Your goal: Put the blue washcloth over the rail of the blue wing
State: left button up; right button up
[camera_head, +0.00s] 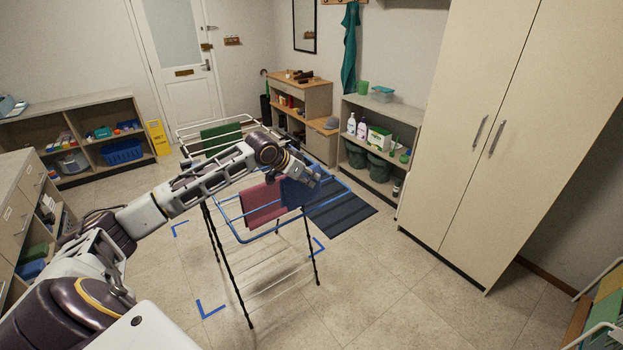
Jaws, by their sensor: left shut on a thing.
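The drying rack stands mid-floor, with a blue wing (337,198) on its near right side. A dark red cloth (262,204) hangs over a rail of that wing. The blue washcloth (296,193) hangs just right of the red cloth, directly under my left gripper (311,179). My left gripper is shut on the blue washcloth, above the blue wing. I cannot tell whether the cloth touches a rail. My left arm crosses in front of the rack and hides part of it. My right gripper is not in view.
A green cloth (221,136) hangs on the rack's far white wing (184,127). A striped blue mat (340,211) lies behind the rack. A tall cabinet (497,120) stands at right, a low shelf (409,112) behind. Floor right of the rack is clear.

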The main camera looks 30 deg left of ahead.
aim_at(310, 211)
pick_arm(q)
jog(key=shift+d+f+m+h, duration=0.15)
jog(key=shift+d+m+h, duration=0.35)
jog(key=shift+d, duration=0.05)
jog(key=shift+s+f, duration=0.1)
jog(key=shift+f, duration=0.15)
jog(key=shift+f, duration=0.1)
jog(key=shift+f, duration=3.9)
jog(key=shift+f+b, duration=1)
jog(key=shift+f, duration=0.4)
jog(key=shift+f+b, duration=2.4)
jog(key=shift+f, duration=0.05)
jog(key=shift+f, duration=0.15)
